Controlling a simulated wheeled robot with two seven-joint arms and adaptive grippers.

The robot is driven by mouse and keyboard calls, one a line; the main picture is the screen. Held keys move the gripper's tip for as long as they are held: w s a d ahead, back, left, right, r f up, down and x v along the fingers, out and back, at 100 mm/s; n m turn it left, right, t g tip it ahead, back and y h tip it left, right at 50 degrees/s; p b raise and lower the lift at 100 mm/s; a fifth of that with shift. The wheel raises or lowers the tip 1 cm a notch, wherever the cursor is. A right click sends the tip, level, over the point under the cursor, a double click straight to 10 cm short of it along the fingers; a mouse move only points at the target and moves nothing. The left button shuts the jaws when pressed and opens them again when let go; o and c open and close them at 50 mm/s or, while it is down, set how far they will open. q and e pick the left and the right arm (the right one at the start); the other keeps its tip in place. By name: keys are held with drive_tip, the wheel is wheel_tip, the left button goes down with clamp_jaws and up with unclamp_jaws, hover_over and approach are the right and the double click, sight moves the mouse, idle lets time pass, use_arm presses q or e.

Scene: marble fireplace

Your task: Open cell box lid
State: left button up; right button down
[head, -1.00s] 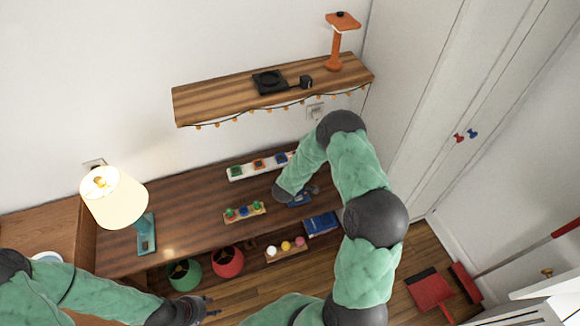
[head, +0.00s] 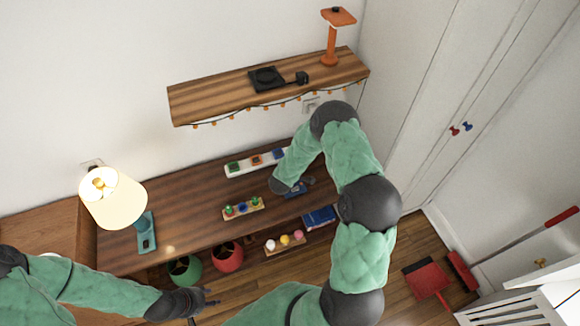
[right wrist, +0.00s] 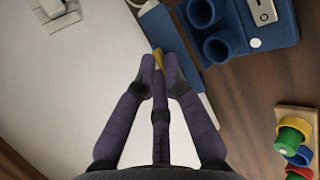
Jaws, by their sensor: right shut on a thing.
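The blue cell box (right wrist: 235,30) shows in the right wrist view, with round open wells and a grey-white part at its far end. My right gripper (right wrist: 160,68) is shut on a small yellow tab (right wrist: 158,58) at this panel. My left gripper (head: 212,297) is open and empty, low in the head view, away from the box.
A wooden holder with coloured pegs (head: 243,208) stands left of the box, and a white strip of coloured blocks (head: 250,163) behind it. The lamp (head: 113,198) stands left. A wall shelf (head: 225,97) hangs above.

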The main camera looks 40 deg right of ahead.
idle(0.5)
drive_tip(key=c, duration=1.3)
unclamp_jaws()
drive_tip(key=v, duration=1.2)
